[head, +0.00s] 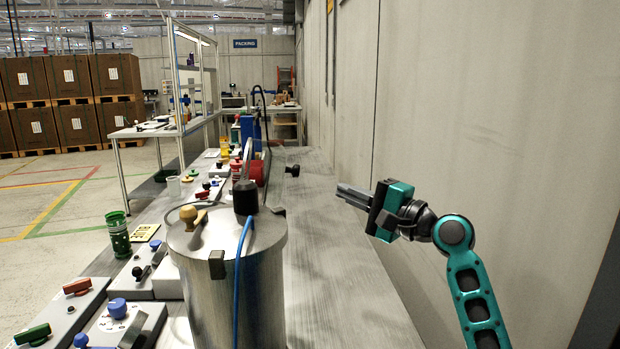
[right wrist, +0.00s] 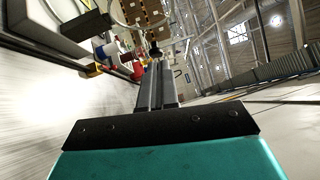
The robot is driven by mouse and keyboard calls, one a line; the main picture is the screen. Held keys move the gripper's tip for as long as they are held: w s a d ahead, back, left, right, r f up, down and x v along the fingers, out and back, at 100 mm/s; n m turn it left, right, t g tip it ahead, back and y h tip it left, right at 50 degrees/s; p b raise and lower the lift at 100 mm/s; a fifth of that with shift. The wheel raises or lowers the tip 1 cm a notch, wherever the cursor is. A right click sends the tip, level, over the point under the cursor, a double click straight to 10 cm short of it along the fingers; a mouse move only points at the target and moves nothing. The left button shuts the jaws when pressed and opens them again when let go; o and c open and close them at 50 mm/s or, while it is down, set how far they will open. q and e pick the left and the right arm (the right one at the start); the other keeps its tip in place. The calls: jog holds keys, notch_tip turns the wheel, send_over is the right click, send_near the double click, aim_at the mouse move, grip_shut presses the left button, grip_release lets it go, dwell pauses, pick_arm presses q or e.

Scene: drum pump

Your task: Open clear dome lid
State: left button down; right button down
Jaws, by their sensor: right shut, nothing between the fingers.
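A thin curved rim (head: 247,158) stands upright, edge-on, behind the metal drum in the head view. A black knob (head: 292,170) sits to its right, above the bench top. They may belong to the clear dome lid; the clear surface itself is hard to make out. In the right wrist view a black knob (right wrist: 155,50) shows just beyond the fingertips. My right gripper (head: 340,191) is shut and empty, pointing left, to the right of and nearer than the knob, apart from it in the head view. Its fingers also show in the right wrist view (right wrist: 157,66). My left gripper is not in view.
A metal drum (head: 229,285) with a black cap (head: 245,197) and blue cable (head: 239,265) stands in front. Several switch boxes, a green cup (head: 118,235) and a red object (head: 257,172) are on the bench. The bench's right side (head: 335,265) is clear, beside a wall (head: 470,110).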

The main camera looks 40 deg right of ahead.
send_near(263, 158)
jog(key=w+d+f, duration=0.2)
jog(key=d, duration=0.2)
jog(key=shift+w+a+r+p, duration=0.15)
jog(key=shift+w+a+p, duration=0.25)
jog(key=shift+a, duration=0.2)
jog(key=shift+w+a+r+p, duration=0.15)
jog(key=shift+w+a+p, duration=0.25)
jog(key=shift+a, duration=0.2)
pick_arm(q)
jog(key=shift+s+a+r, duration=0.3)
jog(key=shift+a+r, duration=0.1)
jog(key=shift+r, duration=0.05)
pick_arm(e)
jog(key=shift+w+a, duration=0.2)
jog(key=shift+a, duration=0.1)
